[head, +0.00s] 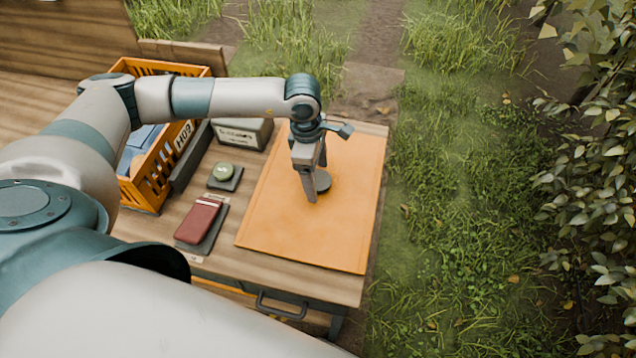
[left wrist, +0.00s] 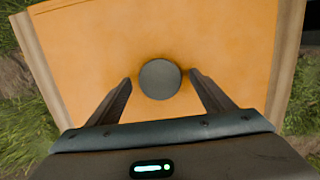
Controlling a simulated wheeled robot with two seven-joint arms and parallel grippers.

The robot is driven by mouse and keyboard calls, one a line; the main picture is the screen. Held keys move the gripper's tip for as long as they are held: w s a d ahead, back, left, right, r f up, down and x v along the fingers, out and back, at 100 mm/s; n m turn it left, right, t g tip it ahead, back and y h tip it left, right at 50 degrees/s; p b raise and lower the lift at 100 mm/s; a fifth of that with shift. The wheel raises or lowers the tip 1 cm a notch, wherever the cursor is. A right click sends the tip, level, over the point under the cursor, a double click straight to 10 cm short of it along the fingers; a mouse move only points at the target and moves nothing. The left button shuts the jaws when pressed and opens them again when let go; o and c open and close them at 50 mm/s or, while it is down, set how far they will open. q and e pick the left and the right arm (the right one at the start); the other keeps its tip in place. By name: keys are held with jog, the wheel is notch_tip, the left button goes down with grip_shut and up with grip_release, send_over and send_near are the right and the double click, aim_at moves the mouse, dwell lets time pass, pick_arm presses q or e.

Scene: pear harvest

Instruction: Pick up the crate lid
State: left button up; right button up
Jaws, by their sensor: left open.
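The crate lid (head: 290,225) is a flat orange panel lying on the right part of the wooden table. A round dark grey knob (head: 323,181) stands out from it; in the left wrist view the knob (left wrist: 160,80) is at the centre of the lid (left wrist: 85,45). My left gripper (head: 315,190) is over the lid at the knob. In the left wrist view its two fingers (left wrist: 160,84) are open, one on each side of the knob, with gaps between. I cannot tell their exact height against the knob. My right gripper is not in view.
An orange crate (head: 150,190) with blue contents stands at the left of the table. Grass and a leafy bush (head: 595,180) are at the right.

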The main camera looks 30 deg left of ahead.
aim_at(318, 184)
pick_arm(q)
jog(key=shift+f, duration=0.1)
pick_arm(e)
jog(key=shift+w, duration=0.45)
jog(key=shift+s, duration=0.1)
pick_arm(q)
jog(key=c, duration=1.8)
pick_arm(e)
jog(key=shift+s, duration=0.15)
pick_arm(q)
jog(key=shift+o, duration=0.2)
jog(key=shift+r, duration=0.2)
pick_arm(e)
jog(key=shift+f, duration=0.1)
